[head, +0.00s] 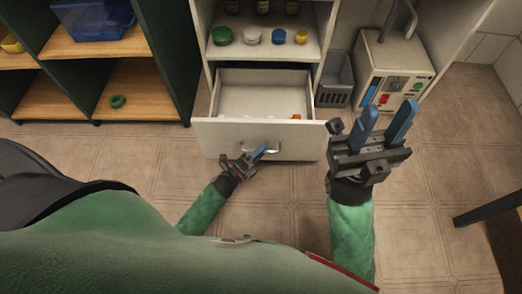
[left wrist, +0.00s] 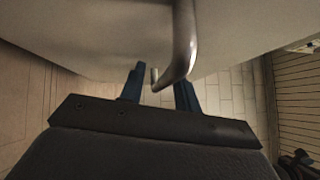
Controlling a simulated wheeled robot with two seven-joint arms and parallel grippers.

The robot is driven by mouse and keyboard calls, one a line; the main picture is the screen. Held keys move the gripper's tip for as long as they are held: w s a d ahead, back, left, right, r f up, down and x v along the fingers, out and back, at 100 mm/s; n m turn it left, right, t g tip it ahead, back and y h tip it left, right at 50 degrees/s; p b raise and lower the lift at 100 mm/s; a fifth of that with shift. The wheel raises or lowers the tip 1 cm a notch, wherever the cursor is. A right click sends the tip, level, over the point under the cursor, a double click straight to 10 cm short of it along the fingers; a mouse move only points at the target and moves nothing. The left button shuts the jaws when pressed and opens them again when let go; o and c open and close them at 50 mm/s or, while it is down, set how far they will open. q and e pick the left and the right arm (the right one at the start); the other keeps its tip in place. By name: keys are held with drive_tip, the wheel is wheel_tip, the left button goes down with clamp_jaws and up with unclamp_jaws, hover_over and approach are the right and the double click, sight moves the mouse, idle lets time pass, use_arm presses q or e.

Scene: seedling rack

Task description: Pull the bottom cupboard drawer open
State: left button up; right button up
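The bottom cupboard drawer (head: 225,138) stands well out from the white cupboard, and its inside shows in the head view. Its metal bar handle (head: 262,149) is on the front panel; it also shows large in the left wrist view (left wrist: 184,50). My left gripper (head: 261,152) is at this handle. In the left wrist view its two blue fingers (left wrist: 160,80) stand apart, with the curved end of the handle between them, close to the right finger. Whether they touch it is unclear. My right gripper (head: 390,108) is open and empty, raised to the right of the drawer.
Small items, one orange (head: 296,117), lie in the drawer. Jars, including a green one (head: 222,36), stand on the shelf above. A grey basket (head: 335,80) and a control box (head: 385,75) stand right of the cupboard. The tiled floor (head: 130,150) left of the drawer is clear.

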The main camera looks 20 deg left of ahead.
use_arm(q)
drive_tip(key=r+p+v, duration=0.1)
drive_tip(key=p+v, duration=0.1)
drive_tip(key=v, duration=0.5)
drive_tip(key=shift+s+a+f, duration=0.2)
drive_tip(key=shift+s+f, duration=0.1)
drive_tip(key=shift+f, duration=0.2)
idle(0.5)
